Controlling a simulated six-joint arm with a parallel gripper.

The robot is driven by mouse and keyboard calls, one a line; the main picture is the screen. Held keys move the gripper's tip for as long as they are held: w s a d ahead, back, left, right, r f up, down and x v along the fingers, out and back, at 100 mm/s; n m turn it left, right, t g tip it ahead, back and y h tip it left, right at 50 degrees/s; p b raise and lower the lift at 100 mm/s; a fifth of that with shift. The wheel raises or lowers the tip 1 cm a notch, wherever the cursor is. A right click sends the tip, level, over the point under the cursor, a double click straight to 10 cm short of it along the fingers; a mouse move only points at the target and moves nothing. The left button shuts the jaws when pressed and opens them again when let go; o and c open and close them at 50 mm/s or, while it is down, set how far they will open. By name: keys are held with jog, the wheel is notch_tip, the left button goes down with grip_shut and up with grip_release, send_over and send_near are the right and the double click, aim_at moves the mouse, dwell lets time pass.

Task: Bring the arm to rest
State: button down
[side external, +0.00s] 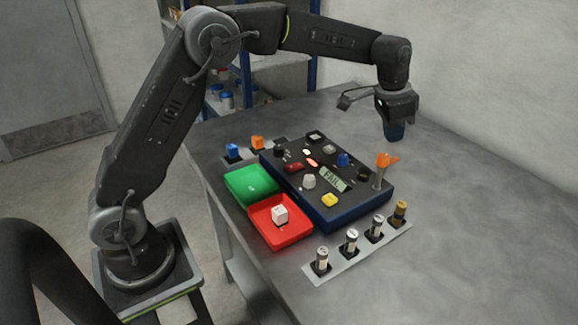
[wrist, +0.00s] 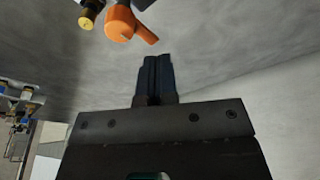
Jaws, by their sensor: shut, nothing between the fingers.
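My arm reaches over the back of the grey table. My gripper (side external: 395,131) points down above the table's far right part, behind the control box and clear of it. In the wrist view my gripper (wrist: 153,75) shows its two dark fingers together, with nothing between them. The control box (side external: 320,175) is dark with a blue edge and carries knobs, buttons, lit indicators and a small display reading "FAIL". An orange handle (side external: 386,160) stands at its right corner, and the handle also shows in the wrist view (wrist: 128,25), apart from the fingers.
A green tray (side external: 250,184) and a red tray (side external: 296,233) holding a white cube (side external: 280,214) sit left of the box. Several cylinders stand in a grey strip (side external: 335,263) in front. Blue (side external: 232,151) and orange (side external: 257,142) blocks stand behind. The table's right side is clear.

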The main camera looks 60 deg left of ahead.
jog(key=s+a+r+n+t, duration=0.1)
jog(key=s+r, duration=0.1)
jog(key=s, duration=0.6)
jog(key=s+a+r+n, duration=0.1)
jog(key=s+r, duration=0.2)
jog(key=s, duration=0.6)
jog(key=s+a+r+n+t, duration=0.1)
jog(key=s+r+n, duration=0.1)
jog(key=s, duration=0.6)
jog(key=shift+s+a+r+t+y, duration=0.3)
jog(key=shift+s+a+r, duration=0.1)
jog(key=shift+r, duration=0.35)
jog(key=c, duration=1.9)
grip_release()
jog(key=shift+n+t, duration=0.4)
jog(key=shift+n, duration=0.3)
jog(key=s+f, duration=0.1)
jog(key=s, duration=0.1)
jog(key=s+f, duration=0.1)
jog(key=s, duration=0.2)
jog(key=s+f, duration=0.1)
jog(key=s, duration=0.2)
jog(key=shift+a+f, duration=0.35)
jog(key=shift+f, duration=0.05)
jog(key=o, duration=0.3)
jog(key=shift+s+f, duration=0.25)
jog(key=o, duration=1)
